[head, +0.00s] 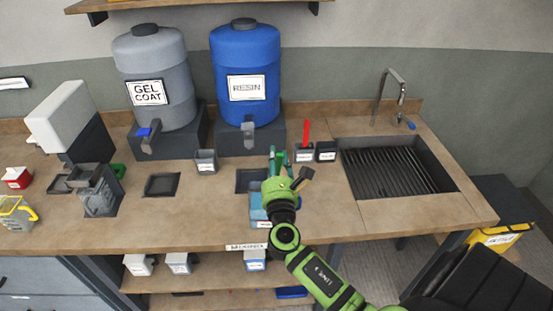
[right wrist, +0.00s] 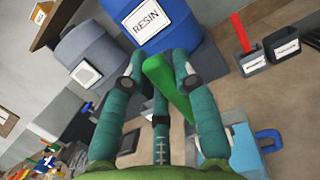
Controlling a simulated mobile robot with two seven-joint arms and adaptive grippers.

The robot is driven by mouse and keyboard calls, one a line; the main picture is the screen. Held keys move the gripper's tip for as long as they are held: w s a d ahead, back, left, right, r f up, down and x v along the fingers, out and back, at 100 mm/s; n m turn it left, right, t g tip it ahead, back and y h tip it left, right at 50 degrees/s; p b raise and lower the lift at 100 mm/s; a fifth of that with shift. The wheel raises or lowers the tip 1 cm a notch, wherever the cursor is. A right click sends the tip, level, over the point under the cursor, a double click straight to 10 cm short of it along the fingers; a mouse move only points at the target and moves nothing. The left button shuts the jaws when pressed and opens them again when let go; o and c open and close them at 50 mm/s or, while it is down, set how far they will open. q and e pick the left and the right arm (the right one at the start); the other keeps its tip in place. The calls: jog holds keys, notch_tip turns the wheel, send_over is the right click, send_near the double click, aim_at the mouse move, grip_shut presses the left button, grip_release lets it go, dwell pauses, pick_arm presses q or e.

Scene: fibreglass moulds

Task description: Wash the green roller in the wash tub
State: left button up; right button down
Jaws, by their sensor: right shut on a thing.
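My right gripper (head: 278,165) is over the middle of the bench, in front of the blue resin drum. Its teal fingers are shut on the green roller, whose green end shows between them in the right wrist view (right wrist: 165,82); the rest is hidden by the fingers. A light blue container (head: 257,212) stands below and beside the gripper at the bench's front; it also shows with a blue handle in the right wrist view (right wrist: 243,160). Its label is too small to read, so I cannot tell if it is the wash tub. My left gripper is not in view.
A sink with a dark grate (head: 398,172) and tap (head: 388,95) is at the right. Two small dark cups, one with a red handle (head: 306,133), stand left of it. The grey gel coat drum (head: 150,75) and resin drum (head: 245,60) stand behind.

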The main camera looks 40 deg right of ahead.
jog(key=shift+r, duration=0.1)
jog(key=shift+r, duration=2.4)
